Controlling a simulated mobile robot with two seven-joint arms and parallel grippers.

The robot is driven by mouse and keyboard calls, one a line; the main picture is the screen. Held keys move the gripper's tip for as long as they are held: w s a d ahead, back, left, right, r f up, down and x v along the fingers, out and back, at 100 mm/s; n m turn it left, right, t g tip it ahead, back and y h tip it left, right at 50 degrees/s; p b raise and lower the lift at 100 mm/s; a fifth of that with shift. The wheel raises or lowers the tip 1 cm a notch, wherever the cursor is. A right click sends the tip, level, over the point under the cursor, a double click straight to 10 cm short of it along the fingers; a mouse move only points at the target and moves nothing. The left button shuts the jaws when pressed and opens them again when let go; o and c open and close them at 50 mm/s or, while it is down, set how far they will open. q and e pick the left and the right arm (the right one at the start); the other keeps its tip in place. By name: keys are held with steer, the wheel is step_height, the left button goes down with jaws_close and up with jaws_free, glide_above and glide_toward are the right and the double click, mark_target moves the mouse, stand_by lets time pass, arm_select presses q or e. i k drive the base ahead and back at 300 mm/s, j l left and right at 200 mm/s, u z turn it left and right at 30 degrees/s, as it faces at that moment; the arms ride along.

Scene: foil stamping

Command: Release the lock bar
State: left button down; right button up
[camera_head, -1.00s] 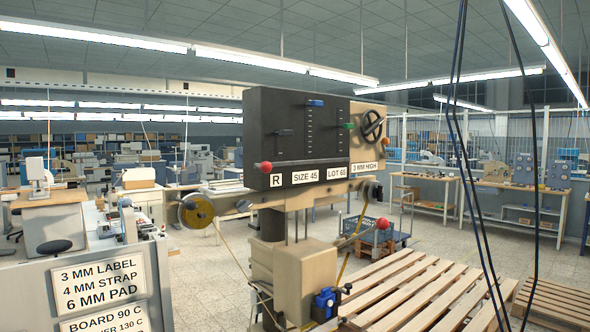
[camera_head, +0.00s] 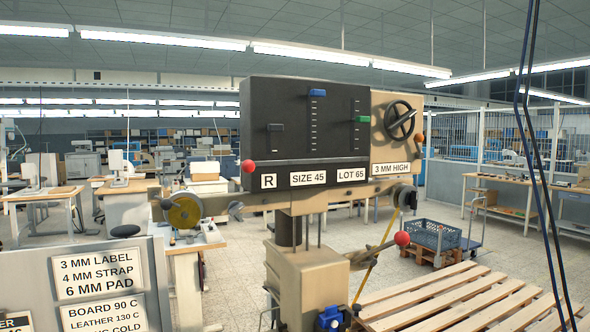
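The foil stamping machine stands in the middle of the camera_head view, with a black control panel (camera_head: 290,120) facing me. A red ball knob (camera_head: 248,166) sits at the panel's lower left corner, and a thin dark bar (camera_head: 320,161) runs right from it along the panel below the sliders. This looks like the lock bar, but I cannot tell whether it is locked. Three sliders show above it: a black one (camera_head: 275,127), a blue one (camera_head: 317,93) and a green one (camera_head: 362,119). Neither of my grippers is in view.
A handwheel (camera_head: 399,121) sits right of the panel. A lever with another red knob (camera_head: 402,238) juts out lower right. A wooden pallet (camera_head: 440,296) lies front right. A grey board with label signs (camera_head: 97,276) stands front left. Dark cables hang at right.

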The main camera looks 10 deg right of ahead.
mark_target(248, 166)
steer(key=l, duration=0.85)
steer(key=i+l, duration=0.15)
steer(key=l, duration=0.7)
